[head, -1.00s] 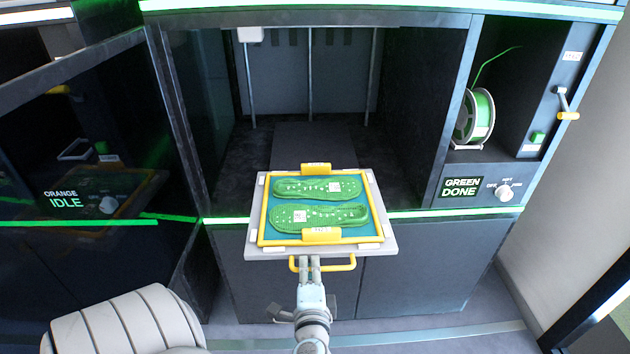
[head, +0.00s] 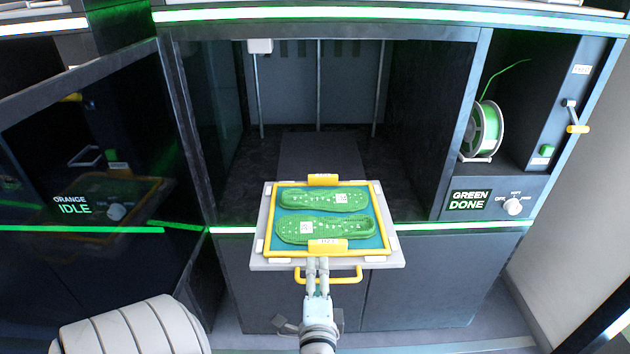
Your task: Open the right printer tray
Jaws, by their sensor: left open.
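The right printer's tray (head: 392,255) is a light grey plate that stands out of the open printer chamber (head: 320,150). On it lies a yellow-framed blue plate (head: 378,205) with yellow tabs and two green insoles (head: 325,227). A yellow handle (head: 345,279) sits under the tray's front edge. My left gripper (head: 318,263) is open at the tray's front, its fingers overlapping the handle's left part in the picture. Whether they touch the handle, I cannot tell. My right gripper is out of view.
The right printer's panel (head: 470,200) reads GREEN DONE beside a white knob (head: 513,206). A green filament spool (head: 482,131) stands above it. The left printer (head: 90,180) reads ORANGE IDLE behind dark glass. Grey floor lies below the cabinet.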

